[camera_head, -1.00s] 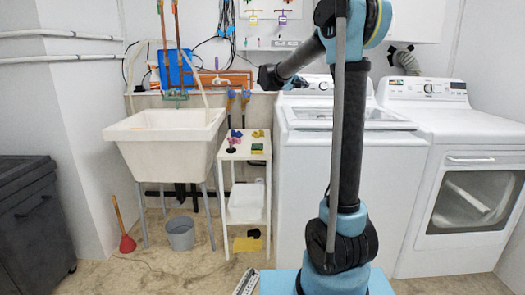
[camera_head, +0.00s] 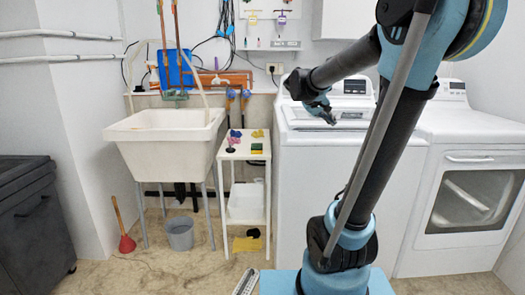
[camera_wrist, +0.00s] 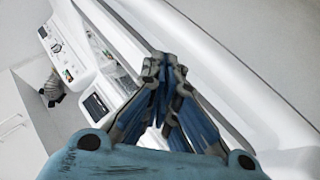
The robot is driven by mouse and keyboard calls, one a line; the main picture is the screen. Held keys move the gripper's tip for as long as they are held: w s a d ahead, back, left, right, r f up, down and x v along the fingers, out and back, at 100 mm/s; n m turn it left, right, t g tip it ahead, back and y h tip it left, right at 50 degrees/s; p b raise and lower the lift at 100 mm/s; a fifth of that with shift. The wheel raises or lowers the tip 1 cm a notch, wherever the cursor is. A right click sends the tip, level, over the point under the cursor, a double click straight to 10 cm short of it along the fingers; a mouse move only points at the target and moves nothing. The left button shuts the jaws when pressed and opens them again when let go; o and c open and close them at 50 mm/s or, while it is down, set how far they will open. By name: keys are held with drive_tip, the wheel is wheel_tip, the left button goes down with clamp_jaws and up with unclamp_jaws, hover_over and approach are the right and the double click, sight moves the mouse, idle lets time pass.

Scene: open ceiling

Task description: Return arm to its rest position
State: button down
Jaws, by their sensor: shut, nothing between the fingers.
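My gripper (camera_head: 322,108) shows in the head view at the end of my bent arm, in front of the white top-load washer (camera_head: 312,165). In the wrist view my gripper (camera_wrist: 165,70) has its fingertips together with nothing between them. The washer's white top and front edge lie behind the fingers in the wrist view. Whether the fingers touch the washer cannot be told, but no contact shows. My upper arm leans to the right.
A white dryer (camera_head: 470,155) stands at the right. A narrow white shelf (camera_head: 243,152) with small items stands left of the washer, beside a utility sink (camera_head: 166,140). A grey bucket (camera_head: 180,235) and a red plunger (camera_head: 127,243) are on the floor.

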drive_tip(key=s+a+f+g+y, duration=0.2)
drive_tip(key=s+a+f+y, duration=0.2)
drive_tip(key=s+f, duration=0.8)
drive_tip(key=s+a+f+m+g+y, duration=0.1)
drive_tip(key=s+a+f+y, duration=0.3)
drive_tip(key=s+f, duration=0.8)
drive_tip(key=s+g, duration=0.1)
drive_tip(key=s, duration=0.6)
drive_tip(key=shift+w, duration=0.1)
drive_tip(key=shift+w+f, duration=0.2)
drive_tip(key=shift+w, duration=0.15)
